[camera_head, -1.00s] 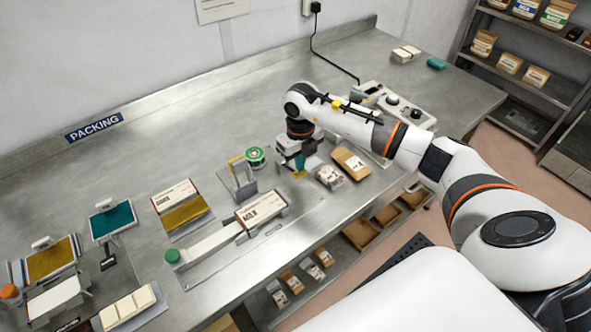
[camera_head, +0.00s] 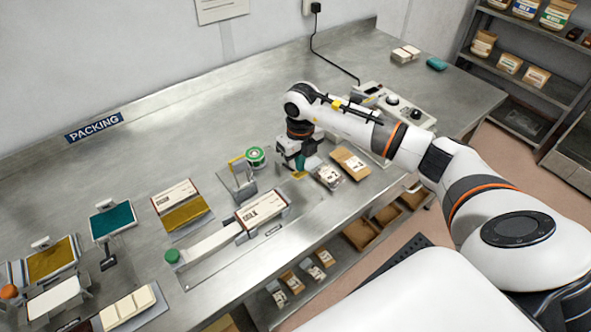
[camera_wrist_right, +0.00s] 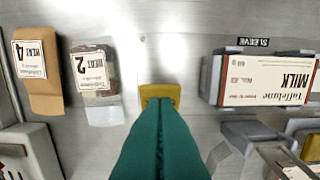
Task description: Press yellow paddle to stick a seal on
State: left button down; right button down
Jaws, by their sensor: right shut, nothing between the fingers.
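A yellow paddle (camera_head: 298,174) stands out just below my right fingertips in the head view. In the right wrist view the paddle (camera_wrist_right: 160,92) shows as a small yellow block past the finger ends. My right gripper (camera_head: 301,164) has green fingers, points down and is shut with nothing between them. In the wrist view the fingers (camera_wrist_right: 160,108) lie together and overlap the near part of the paddle. Whether they touch it I cannot tell. The seal itself is not distinguishable. My left gripper is not in view.
Pouches (camera_head: 327,177) lie right of the gripper. A milk carton sleeve (camera_head: 262,213) lies front left. A stand with a green roll (camera_head: 256,156) is close by on the left. A grey control box (camera_head: 398,105) stands behind the arm. The bench's back middle is clear.

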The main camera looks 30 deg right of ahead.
aim_at(300, 174)
jog(key=shift+f, duration=0.15)
dwell(0.3)
jog(key=shift+s+f+b, duration=0.15)
jog(key=shift+f+b, duration=2.5)
jog(key=shift+f, duration=0.4)
jog(key=shift+r, duration=0.1)
jog(key=shift+r+p, duration=0.7)
jog(key=shift+r, duration=0.05)
jog(key=shift+r+p, duration=2.55)
jog(key=shift+r, duration=1.7)
